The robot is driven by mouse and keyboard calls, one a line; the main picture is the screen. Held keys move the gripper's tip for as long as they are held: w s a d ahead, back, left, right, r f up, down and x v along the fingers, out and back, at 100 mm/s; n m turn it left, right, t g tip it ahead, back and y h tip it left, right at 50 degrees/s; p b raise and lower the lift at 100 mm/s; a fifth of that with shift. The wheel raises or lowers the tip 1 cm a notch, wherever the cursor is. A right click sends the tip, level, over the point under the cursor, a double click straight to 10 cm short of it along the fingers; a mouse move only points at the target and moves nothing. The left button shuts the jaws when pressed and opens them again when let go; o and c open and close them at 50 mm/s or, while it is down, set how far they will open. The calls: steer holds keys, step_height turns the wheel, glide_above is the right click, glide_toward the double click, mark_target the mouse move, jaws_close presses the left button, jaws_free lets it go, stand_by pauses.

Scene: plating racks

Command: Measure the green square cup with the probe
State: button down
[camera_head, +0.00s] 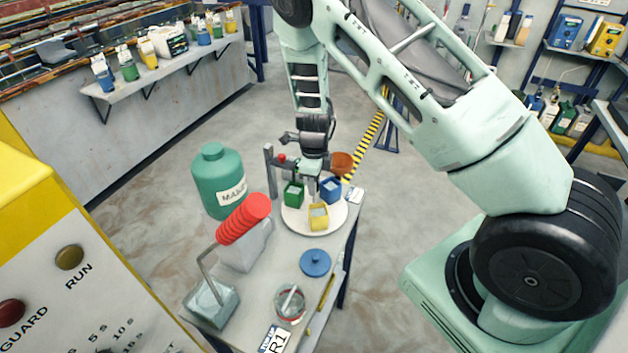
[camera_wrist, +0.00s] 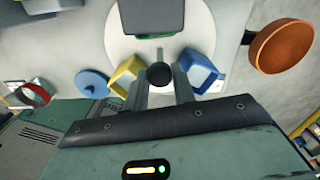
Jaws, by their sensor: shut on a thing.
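The green square cup (camera_head: 293,194) stands on the white round plate (camera_head: 297,222), with a yellow cup (camera_head: 318,216) and a blue cup (camera_head: 330,189). My gripper (camera_head: 313,184) is over the plate, among the cups. In the wrist view my gripper (camera_wrist: 160,88) is shut on the probe (camera_wrist: 159,75), seen as a black round knob with a thin rod pointing toward the green cup (camera_wrist: 147,18). The green cup is cut off by the top edge there. The probe tip looks apart from that cup; its height is unclear.
A post with a red knob (camera_head: 282,158) stands close left of my gripper, and a brown bowl (camera_head: 341,163) to its right. A green jug (camera_head: 218,180), a red coiled handle (camera_head: 243,219), a blue lid (camera_head: 315,262) and a glass dish (camera_head: 291,303) are nearby.

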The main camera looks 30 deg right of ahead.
steer(key=shift+w+m, duration=0.1)
steer(key=shift+m, duration=0.2)
steer(key=shift+r, duration=0.1)
stand_by(0.3)
steer(key=c, duration=1.1)
jaws_free()
steer(key=shift+c, duration=0.2)
step_height(320, 180, up, 17)
steer(key=b, duration=0.2)
steer(key=shift+r+b, duration=0.15)
steer(key=shift+b, duration=0.2)
